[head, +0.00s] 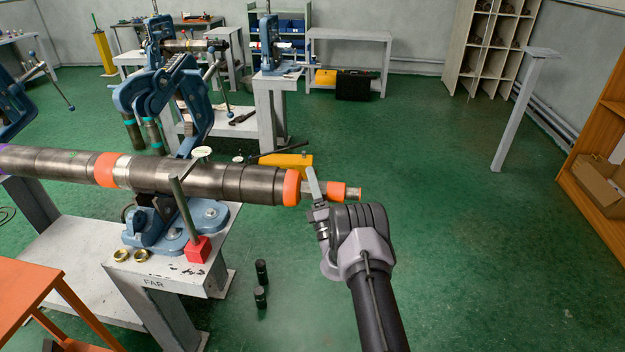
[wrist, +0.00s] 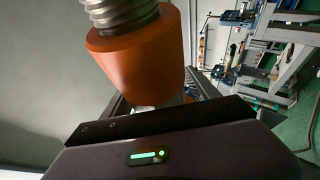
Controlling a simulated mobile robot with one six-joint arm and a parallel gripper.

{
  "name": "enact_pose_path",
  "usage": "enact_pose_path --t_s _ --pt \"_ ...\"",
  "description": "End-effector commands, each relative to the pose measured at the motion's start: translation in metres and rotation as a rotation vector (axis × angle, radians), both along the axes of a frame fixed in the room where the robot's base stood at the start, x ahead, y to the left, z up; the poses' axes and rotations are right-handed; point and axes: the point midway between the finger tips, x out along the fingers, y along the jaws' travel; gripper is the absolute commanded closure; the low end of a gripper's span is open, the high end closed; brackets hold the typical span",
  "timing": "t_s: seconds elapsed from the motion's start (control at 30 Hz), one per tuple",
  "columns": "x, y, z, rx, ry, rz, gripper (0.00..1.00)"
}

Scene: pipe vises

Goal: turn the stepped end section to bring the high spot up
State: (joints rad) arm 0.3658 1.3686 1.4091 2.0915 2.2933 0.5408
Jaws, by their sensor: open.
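The long steel pipe (head: 235,183) lies level in the blue vise (head: 165,225) marked FAR. Its stepped end section (head: 337,191) sticks out to the right, with orange bands and a narrow threaded tip (head: 354,194). In the wrist view, an orange band (wrist: 140,60) and the thread (wrist: 118,12) fill the upper left. My gripper (head: 316,190) is open at the end section, with a finger beside the narrow part between the orange bands. Contact cannot be told, and the far finger is mostly hidden. No high spot can be made out.
A red block (head: 197,250) with a grey post stands on the bench below the pipe, near two brass rings (head: 130,256). An orange table (head: 30,295) is at lower left. The floor to the right is clear.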

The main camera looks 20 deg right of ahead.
Motion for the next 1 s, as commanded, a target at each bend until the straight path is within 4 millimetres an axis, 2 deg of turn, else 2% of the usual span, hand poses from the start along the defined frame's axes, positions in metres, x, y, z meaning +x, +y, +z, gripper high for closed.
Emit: enact_pose_path --t_s 0.07,0.1,0.4,0.67,1.0 --pt "0.0000 0.0000 -0.0001 0.000 0.000 0.000 0.31" --pt "-0.0001 0.0000 -0.0002 0.000 0.000 0.000 0.35" --pt "-0.0001 0.0000 -0.0003 0.000 0.000 0.000 0.93" --pt "-0.0006 0.0002 -0.0001 -0.023 -0.033 0.001 0.93" --pt "-0.0042 0.0024 0.0041 -0.147 -0.215 0.001 0.93"
